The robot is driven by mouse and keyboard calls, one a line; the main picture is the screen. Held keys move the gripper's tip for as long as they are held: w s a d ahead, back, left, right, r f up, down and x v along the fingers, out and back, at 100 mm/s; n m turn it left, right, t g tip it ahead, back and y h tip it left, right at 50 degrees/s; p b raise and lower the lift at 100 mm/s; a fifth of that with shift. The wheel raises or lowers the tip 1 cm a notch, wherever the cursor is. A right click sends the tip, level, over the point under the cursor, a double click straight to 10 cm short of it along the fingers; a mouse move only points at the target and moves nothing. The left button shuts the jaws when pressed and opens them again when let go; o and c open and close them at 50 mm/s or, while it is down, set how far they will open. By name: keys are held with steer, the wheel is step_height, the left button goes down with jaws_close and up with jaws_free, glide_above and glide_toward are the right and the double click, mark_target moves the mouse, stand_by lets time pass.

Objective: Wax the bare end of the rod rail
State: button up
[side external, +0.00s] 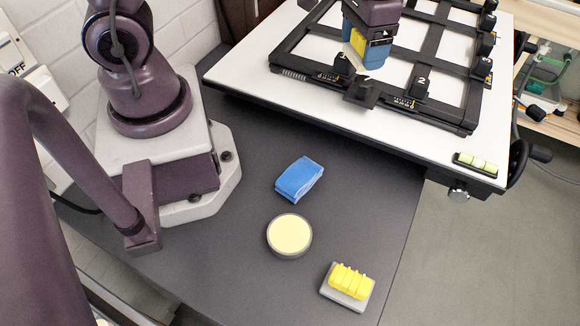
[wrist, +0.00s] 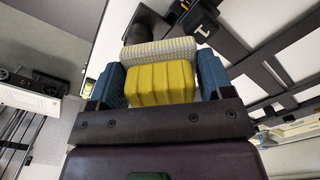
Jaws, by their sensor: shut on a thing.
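My gripper (side external: 362,48) is over the front of the black frame (side external: 310,78) on the white board. It is shut on a ribbed yellow block (wrist: 160,84) with a pale textured pad (wrist: 160,52) on its far face. The blue fingers press its two sides in the wrist view. I cannot tell which bar of the frame is the rod rail, where its bare end is, or whether the pad touches it. A round tin of cream wax (side external: 289,235) stands open on the dark table, below a blue cloth-like block (side external: 299,179).
Another yellow ribbed block on a grey base (side external: 348,287) sits near the table's right edge. A small pale-yellow piece (side external: 478,163) sits at the board's corner.

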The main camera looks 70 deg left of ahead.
stand_by(0.7)
steer(key=shift+a, duration=0.4)
steer(key=s+a+n, duration=0.6)
steer(key=s+a, duration=0.2)
steer(key=a, duration=0.3)
steer(key=shift+r, duration=0.45)
steer(key=shift+f, duration=0.1)
steer(key=shift+f, duration=2.5)
